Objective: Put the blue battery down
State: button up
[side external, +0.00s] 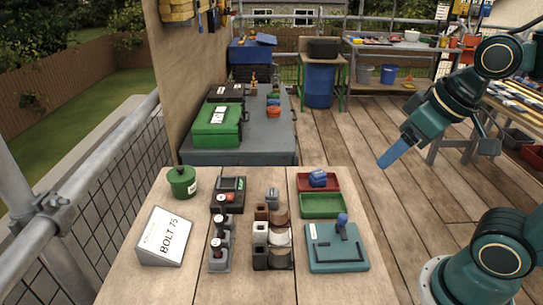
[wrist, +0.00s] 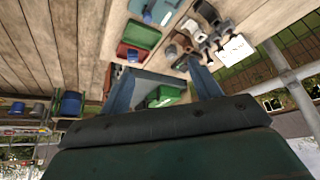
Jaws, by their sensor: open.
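The blue battery (side external: 318,178) lies in the red tray (side external: 334,186) at the back right of the work table. It also shows in the wrist view as a small blue block (wrist: 132,55) in the red tray (wrist: 122,48). My gripper (side external: 385,162) is in the air to the right of the trays and above table height, apart from the battery. In the wrist view its two fingers (wrist: 160,66) are spread wide with nothing held between them.
A green tray (side external: 321,206) adjoins the red one. A teal fixture with a blue knob (side external: 337,258) stands in front. Grey and brown blocks (side external: 260,256), a black device (side external: 231,185), a green pot (side external: 182,182) and a "BOLT 75" sign (side external: 165,238) fill the left. The table's front edge is clear.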

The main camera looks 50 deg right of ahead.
jog(key=shift+s+a, duration=0.15)
jog(key=shift+s, duration=0.45)
jog(key=shift+s+a, duration=0.15)
jog(key=shift+s, duration=0.45)
